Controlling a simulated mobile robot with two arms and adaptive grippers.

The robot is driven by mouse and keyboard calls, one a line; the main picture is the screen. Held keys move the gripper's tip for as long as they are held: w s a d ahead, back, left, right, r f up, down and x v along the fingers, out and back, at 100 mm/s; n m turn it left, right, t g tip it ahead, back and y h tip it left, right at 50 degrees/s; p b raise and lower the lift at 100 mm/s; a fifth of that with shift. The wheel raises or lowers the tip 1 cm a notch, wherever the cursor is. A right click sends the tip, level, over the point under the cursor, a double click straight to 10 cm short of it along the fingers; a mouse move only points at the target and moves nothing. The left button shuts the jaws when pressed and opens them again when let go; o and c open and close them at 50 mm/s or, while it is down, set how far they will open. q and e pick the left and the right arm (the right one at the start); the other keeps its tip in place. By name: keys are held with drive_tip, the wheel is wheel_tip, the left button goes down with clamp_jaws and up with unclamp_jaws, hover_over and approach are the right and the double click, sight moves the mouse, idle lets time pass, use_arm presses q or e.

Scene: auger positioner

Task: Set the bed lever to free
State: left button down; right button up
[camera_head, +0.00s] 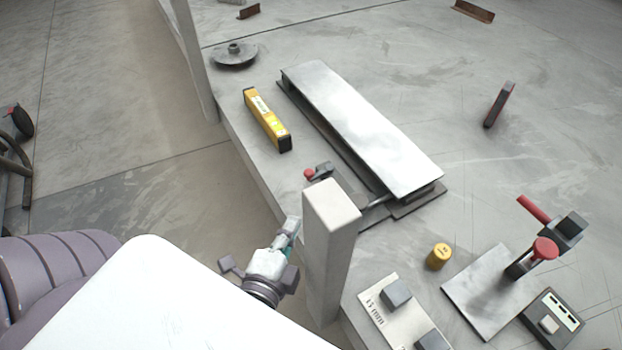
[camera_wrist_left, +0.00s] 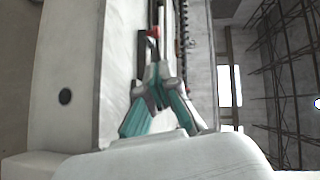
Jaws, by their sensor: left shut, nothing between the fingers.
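A long flat metal bed (camera_head: 360,125) lies on the bench. At its near left end is a small dark lever with a red knob (camera_head: 309,173), which I take to be the bed lever. A white post partly hides its surroundings, and I cannot read its setting. My left gripper (camera_head: 292,226) is shut and empty, left of the post and nearer to me than the red knob. In the left wrist view my fingers (camera_wrist_left: 160,68) are together, with a red knob (camera_wrist_left: 153,31) just beyond their tips. Contact is unclear. My right gripper is in neither view.
The white post (camera_head: 330,235) stands close right of my left gripper. A yellow level (camera_head: 267,120) and a round metal flange (camera_head: 235,55) lie on the bench. At right are a yellow cylinder (camera_head: 439,256), a red-handled clamp (camera_head: 545,248) on a plate and a switch panel (camera_head: 405,310).

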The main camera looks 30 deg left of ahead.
use_arm(q)
drive_tip(key=p, duration=0.4)
approach(309, 172)
drive_tip(key=w, duration=0.5)
drive_tip(key=shift+w+d+f, duration=0.15)
drive_tip(key=shift+d+f, duration=0.05)
drive_tip(key=shift+f, duration=0.2)
drive_tip(key=shift+w+a+f, duration=0.15)
drive_tip(key=shift+w, duration=0.5)
drive_tip(key=shift+w+a+h+p, duration=0.15)
drive_tip(key=shift+a+h+p, duration=0.15)
drive_tip(key=shift+a+h, duration=0.1)
drive_tip(key=shift+a+m, duration=0.3)
drive_tip(key=shift+m, duration=0.1)
drive_tip(key=shift+a, duration=0.2)
drive_tip(key=shift+a, duration=0.1)
